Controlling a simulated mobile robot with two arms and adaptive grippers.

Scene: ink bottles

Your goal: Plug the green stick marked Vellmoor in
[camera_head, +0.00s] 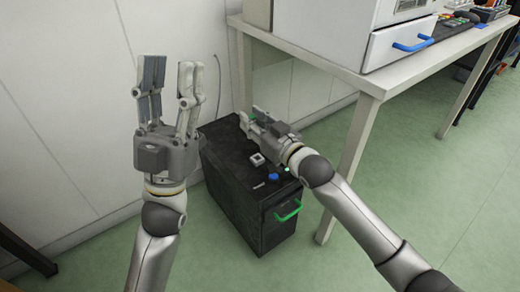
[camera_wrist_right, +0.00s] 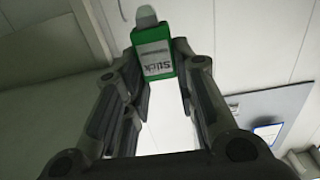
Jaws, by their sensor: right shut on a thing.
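The green stick (camera_wrist_right: 153,57) is between the fingertips of my right gripper (camera_wrist_right: 157,72) in the right wrist view. In the head view only a bit of green shows at my right gripper (camera_head: 250,119), over the far part of a black cabinet-like unit (camera_head: 231,178). I cannot tell whether the stick touches the unit, and no slot for it is clear. My left gripper (camera_head: 171,75) is open, empty and raised, to the left of the unit.
The unit's top has a white square part (camera_head: 257,160) and a blue knob (camera_head: 273,177); its front has a green handle (camera_head: 288,211). A table (camera_head: 350,78) bearing a white appliance (camera_head: 335,30) stands to the right. The wall (camera_head: 60,90) is close behind.

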